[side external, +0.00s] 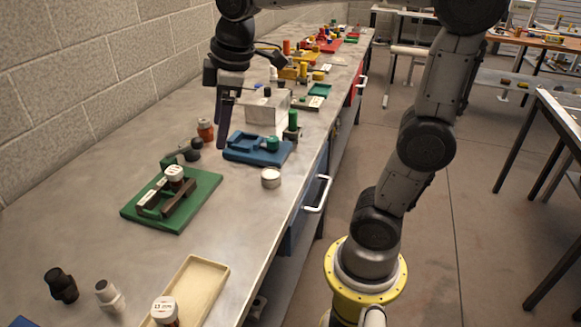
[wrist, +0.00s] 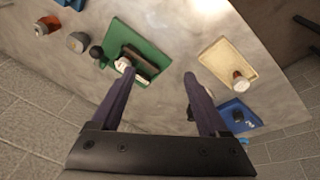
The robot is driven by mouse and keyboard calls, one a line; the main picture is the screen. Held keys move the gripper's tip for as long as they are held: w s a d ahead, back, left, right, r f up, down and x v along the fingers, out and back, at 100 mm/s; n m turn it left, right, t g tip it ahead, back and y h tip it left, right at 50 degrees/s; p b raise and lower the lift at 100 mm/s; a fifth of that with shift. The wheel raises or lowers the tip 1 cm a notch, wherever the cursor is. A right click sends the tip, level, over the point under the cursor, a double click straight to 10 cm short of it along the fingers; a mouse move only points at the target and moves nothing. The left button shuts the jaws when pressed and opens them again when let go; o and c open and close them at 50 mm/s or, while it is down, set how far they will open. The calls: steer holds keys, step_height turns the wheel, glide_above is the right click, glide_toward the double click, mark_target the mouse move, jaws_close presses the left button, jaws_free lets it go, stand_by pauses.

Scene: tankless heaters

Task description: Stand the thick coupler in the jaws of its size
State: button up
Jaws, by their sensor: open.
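My gripper (side external: 224,135) hangs above the bench near the wall, fingers down, open and empty. In the wrist view its fingers (wrist: 160,75) are wide apart. A green board (side external: 200,212) carries brown jaws (side external: 183,203); a white-capped piece (side external: 174,173) stands at their far end. A blue board (side external: 240,156) carries blue jaws (side external: 255,142) and a green-topped piece (side external: 272,143). A black coupler-like piece (side external: 62,285) and a white one (side external: 110,295) stand near the front. I cannot tell which piece is the thick coupler.
A cream tray (side external: 207,272) at the front holds a white-capped brown piece (side external: 165,311). A block wall borders the bench's left.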

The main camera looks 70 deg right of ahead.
steer(key=s+f+m+t, duration=0.1)
steer(key=s+f+m, duration=0.2)
steer(key=s, duration=0.4)
steer(key=s+a+f+m+t, duration=0.1)
steer(key=s+f+m, duration=0.2)
steer(key=s, duration=0.4)
steer(key=shift+a+m, duration=0.3)
